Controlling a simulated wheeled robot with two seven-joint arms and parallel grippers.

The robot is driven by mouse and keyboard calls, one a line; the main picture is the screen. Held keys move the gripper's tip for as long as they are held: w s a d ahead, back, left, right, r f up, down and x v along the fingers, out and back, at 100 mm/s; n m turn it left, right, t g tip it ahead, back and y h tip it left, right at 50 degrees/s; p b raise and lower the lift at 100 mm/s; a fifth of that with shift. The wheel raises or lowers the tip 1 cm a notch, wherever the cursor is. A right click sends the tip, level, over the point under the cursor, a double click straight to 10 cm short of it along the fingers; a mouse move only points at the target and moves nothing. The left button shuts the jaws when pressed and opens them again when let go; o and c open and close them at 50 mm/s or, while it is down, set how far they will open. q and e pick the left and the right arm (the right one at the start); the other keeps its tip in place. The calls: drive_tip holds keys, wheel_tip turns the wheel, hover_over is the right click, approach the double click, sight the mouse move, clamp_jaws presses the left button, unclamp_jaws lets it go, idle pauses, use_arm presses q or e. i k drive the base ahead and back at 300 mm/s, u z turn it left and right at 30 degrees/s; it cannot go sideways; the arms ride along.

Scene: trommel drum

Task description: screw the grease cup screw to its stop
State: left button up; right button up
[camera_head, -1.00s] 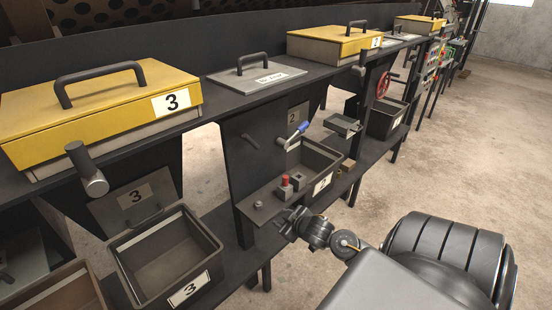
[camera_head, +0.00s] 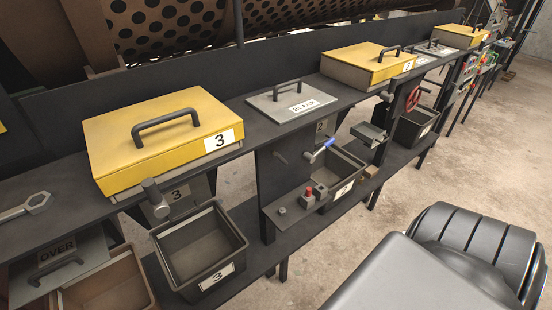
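A small dark shelf (camera_head: 270,217) sticks out in front of bin 2. On it stand a small round grey screw-like knob (camera_head: 282,210), a red-topped fitting (camera_head: 308,193) and a small grey block (camera_head: 320,191). I cannot tell for certain which of these is the grease cup screw, nor how far it is screwed in. Neither of my grippers shows in the head view, and nothing touches these fittings.
A blue-handled lever (camera_head: 322,151) stands above bin 2 (camera_head: 338,199). Bin 3 (camera_head: 210,284) sits left of the shelf. A wrench (camera_head: 25,207) lies on the ledge at the far left. A red handwheel (camera_head: 412,98) is farther right. The floor to the right is open.

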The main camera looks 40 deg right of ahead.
sight(275, 154)
drive_tip(key=u, duration=2)
drive_tip(key=k, duration=1.1)
drive_tip(key=z, duration=1.45)
drive_tip(key=i, duration=0.5)
